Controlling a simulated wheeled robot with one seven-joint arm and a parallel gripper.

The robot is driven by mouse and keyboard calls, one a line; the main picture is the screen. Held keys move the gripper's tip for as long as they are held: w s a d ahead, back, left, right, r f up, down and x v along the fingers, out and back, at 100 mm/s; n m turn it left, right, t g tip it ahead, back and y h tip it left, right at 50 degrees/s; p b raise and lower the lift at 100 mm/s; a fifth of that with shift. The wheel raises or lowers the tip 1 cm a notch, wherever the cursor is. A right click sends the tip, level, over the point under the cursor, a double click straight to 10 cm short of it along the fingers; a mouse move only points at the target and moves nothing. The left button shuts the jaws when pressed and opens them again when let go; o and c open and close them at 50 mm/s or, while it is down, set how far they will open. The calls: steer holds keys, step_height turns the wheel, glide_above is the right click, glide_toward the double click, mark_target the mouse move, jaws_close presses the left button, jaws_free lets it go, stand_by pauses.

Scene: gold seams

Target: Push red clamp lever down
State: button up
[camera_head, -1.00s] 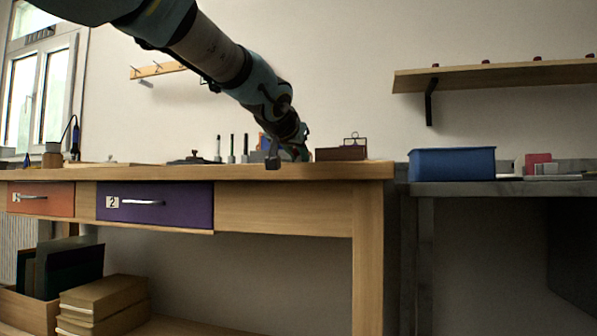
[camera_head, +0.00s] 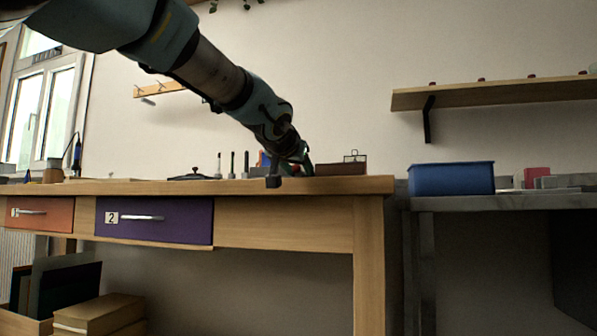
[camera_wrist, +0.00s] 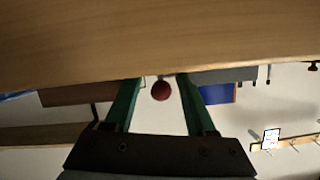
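The red ball knob of the clamp lever (camera_wrist: 161,90) shows in the wrist view, between the two green fingers of my gripper (camera_wrist: 157,80). The fingers stand apart, with light gaps on both sides of the knob; I cannot tell its depth relative to the fingertips. In the head view my gripper (camera_head: 303,162) is low over the right part of the wooden bench, near its front edge. The rest of the lever is hidden or too small to make out.
A brown box (camera_head: 342,169) stands right of my gripper on the wooden bench (camera_head: 345,186). Several upright tools (camera_head: 233,164) and a blue item (camera_head: 263,159) are to its left. A blue bin (camera_head: 451,179) sits on the grey bench at right.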

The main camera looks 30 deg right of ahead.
steer(key=shift+a, duration=0.1)
steer(key=shift+s+a+r, duration=0.15)
steer(key=shift+s+r, duration=0.05)
steer(key=shift+s, duration=0.05)
steer(key=p+v, duration=0.1)
steer(key=v, duration=0.7)
steer(key=shift+s+f+p, duration=0.1)
steer(key=shift+s+p, duration=0.05)
steer(key=shift+p, duration=0.15)
steer(key=shift+b+v, duration=0.85)
steer(key=shift+v, duration=0.05)
